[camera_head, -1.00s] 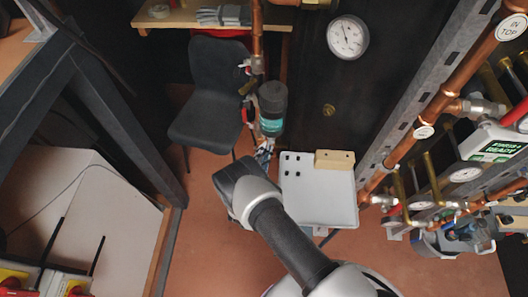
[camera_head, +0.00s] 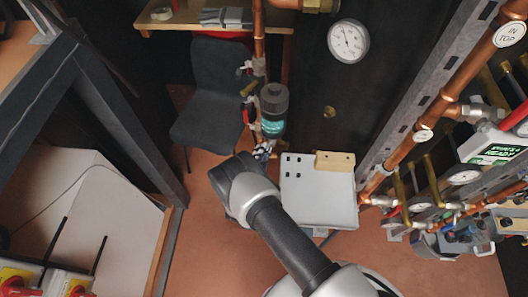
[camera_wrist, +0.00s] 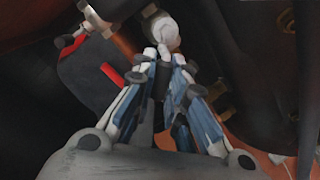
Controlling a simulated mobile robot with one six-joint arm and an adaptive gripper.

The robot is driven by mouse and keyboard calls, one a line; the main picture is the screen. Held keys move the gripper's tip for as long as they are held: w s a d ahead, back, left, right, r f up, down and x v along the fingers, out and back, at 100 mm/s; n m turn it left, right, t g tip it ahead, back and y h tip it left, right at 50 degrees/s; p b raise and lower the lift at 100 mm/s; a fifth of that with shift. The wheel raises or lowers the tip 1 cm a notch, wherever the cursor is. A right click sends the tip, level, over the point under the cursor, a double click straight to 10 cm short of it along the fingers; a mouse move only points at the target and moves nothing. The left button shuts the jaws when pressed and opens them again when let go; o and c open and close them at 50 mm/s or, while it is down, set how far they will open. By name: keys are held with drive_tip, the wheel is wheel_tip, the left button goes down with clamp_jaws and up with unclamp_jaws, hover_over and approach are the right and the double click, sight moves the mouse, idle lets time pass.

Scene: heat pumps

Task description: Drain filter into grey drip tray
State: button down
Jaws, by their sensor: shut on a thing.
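The filter (camera_head: 273,105) is a dark upright cylinder with a teal label, on the copper pipework in the head view. My gripper (camera_head: 265,148) reaches up to just below its lower end. In the wrist view, the fingertips of my gripper (camera_wrist: 161,72) close on a small dark piece (camera_wrist: 160,82); I cannot tell exactly which part it is. A whitish rounded fitting (camera_wrist: 165,35) lies just beyond the fingertips. A pale grey tray (camera_head: 318,205), seemingly the drip tray, lies to the right of my gripper. The filter's underside is mostly hidden.
A wooden block (camera_head: 335,161) sits at the tray's back edge. A dark chair (camera_head: 212,95) stands left of the filter. A pressure gauge (camera_head: 348,39) is at the upper right. Copper pipes and valves (camera_head: 440,110) crowd the right side. Red-brown floor (camera_head: 210,255) is open below.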

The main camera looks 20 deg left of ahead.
drive_tip(key=r+m+p, duration=0.1)
drive_tip(key=m, duration=0.1)
drive_tip(key=a+m, duration=0.1)
drive_tip(key=m, duration=0.1)
drive_tip(key=shift+s+r+g+y+p, duration=0.15)
drive_tip(key=shift+r+g+y+p, duration=0.2)
drive_tip(key=shift+r+g+y, duration=0.05)
drive_tip(key=shift+a+r+m+g+y+p, duration=0.1)
drive_tip(key=shift+r+m+g+y+p, duration=0.2)
drive_tip(key=shift+m, duration=0.45)
drive_tip(key=shift+r+m+g+y+p, duration=0.1)
drive_tip(key=shift+r+m+p, duration=0.3)
drive_tip(key=shift+m, duration=0.35)
drive_tip(key=c, duration=1.6)
unclamp_jaws()
